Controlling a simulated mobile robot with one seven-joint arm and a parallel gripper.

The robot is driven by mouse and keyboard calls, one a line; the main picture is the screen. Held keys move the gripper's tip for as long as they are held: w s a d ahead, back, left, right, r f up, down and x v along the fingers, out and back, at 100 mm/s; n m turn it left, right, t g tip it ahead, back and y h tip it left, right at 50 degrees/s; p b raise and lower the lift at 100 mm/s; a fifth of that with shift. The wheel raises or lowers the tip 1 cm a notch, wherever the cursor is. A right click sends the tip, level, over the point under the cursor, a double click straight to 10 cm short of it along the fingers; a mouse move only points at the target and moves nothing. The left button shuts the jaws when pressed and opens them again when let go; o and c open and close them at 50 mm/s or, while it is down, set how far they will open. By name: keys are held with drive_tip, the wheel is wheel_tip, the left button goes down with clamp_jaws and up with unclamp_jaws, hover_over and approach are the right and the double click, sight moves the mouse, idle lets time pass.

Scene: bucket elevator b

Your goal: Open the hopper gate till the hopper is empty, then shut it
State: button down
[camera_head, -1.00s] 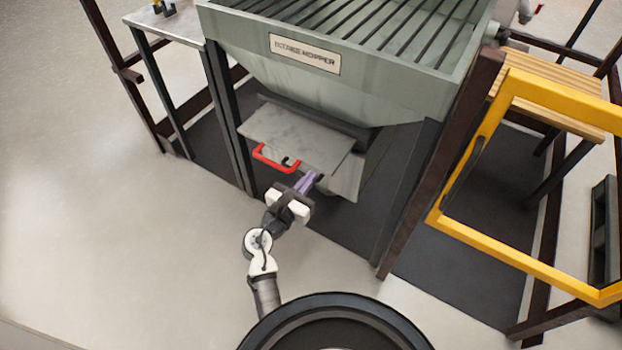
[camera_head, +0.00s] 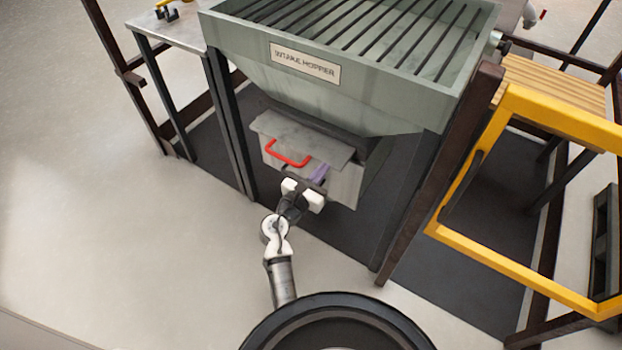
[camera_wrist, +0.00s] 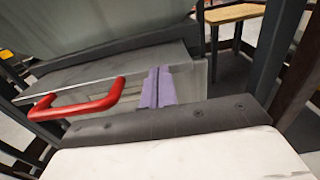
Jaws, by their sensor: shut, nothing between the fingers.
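The intake hopper (camera_head: 375,92) is grey-green with a barred top. Between the bars I see only pale green walls and no clear heap of material. Its gate, a flat grey plate (camera_head: 318,142), sticks out a little below the hopper above a pale chute (camera_head: 345,187). The gate's red handle (camera_head: 287,155) is on its front edge; it also shows in the wrist view (camera_wrist: 88,103). My gripper (camera_head: 319,174) is shut and empty, right of the handle. Its purple fingers (camera_wrist: 157,87) lie together at the plate's front edge; contact is hard to tell.
Dark posts of the stand flank the hopper, and a brown post (camera_head: 440,175) rises on the right. A yellow frame (camera_head: 530,265) stands further right. A small metal table (camera_head: 172,33) is at the upper left. The floor at the left is clear.

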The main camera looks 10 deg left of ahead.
sight(334, 156)
drive_tip(key=x, duration=0.6)
drive_tip(key=shift+w+r+p, duration=0.1)
drive_tip(key=shift+w+p, duration=0.05)
drive_tip(key=shift+p, duration=0.2)
drive_tip(key=shift+d+r, duration=0.1)
